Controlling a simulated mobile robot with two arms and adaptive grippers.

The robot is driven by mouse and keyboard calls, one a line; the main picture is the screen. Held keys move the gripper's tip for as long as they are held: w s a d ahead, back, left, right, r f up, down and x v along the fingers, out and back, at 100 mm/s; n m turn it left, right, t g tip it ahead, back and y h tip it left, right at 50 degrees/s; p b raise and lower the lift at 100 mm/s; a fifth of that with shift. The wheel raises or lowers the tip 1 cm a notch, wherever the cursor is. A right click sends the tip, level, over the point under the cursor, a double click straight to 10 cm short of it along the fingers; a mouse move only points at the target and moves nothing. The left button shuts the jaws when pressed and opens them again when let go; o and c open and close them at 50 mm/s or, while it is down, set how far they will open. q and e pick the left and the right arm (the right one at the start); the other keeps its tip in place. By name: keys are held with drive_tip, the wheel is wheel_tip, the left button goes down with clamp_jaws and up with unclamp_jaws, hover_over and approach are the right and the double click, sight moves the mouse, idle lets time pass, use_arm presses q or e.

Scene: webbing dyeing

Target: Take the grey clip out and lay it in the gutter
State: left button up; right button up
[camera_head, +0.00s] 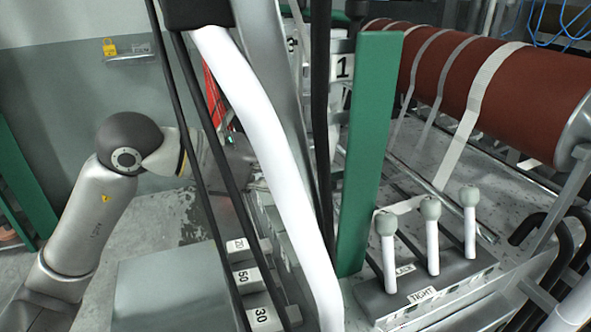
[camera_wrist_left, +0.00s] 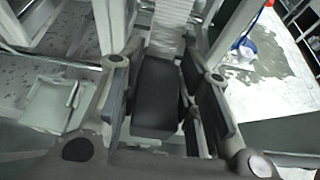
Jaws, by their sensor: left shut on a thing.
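My left gripper (camera_wrist_left: 158,100) is shut on a dark grey block (camera_wrist_left: 158,92), which sits between its two fingers in the left wrist view. A pale ribbed strip (camera_wrist_left: 166,35) lies just beyond the block; I cannot tell whether they touch. I cannot confirm that the block is the grey clip. In the head view my left arm comes in from the left and its hand end is mostly hidden behind dark bars and a white pipe. I cannot make out the gutter for sure. My right gripper is in neither view.
A white pipe (camera_head: 270,130) and a green post (camera_head: 368,150) stand in front. Labelled weights (camera_head: 250,280) are at lower middle, levers on a dark block (camera_head: 425,275) at right, and a red-brown roller (camera_head: 455,75) behind. A pale tray (camera_wrist_left: 45,108) shows at left in the wrist view.

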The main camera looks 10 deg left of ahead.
use_arm(q)
wheel_tip(320, 180, up, 7)
drive_tip(key=p, duration=0.5)
drive_tip(key=shift+f+p, duration=0.15)
drive_tip(key=shift+p, duration=0.2)
wheel_tip(320, 180, up, 5)
drive_tip(key=p, duration=0.5)
drive_tip(key=s+a+b, duration=0.6)
drive_tip(key=a, duration=0.3)
drive_tip(key=shift+b, duration=0.35)
drive_tip(key=shift+a, duration=0.1)
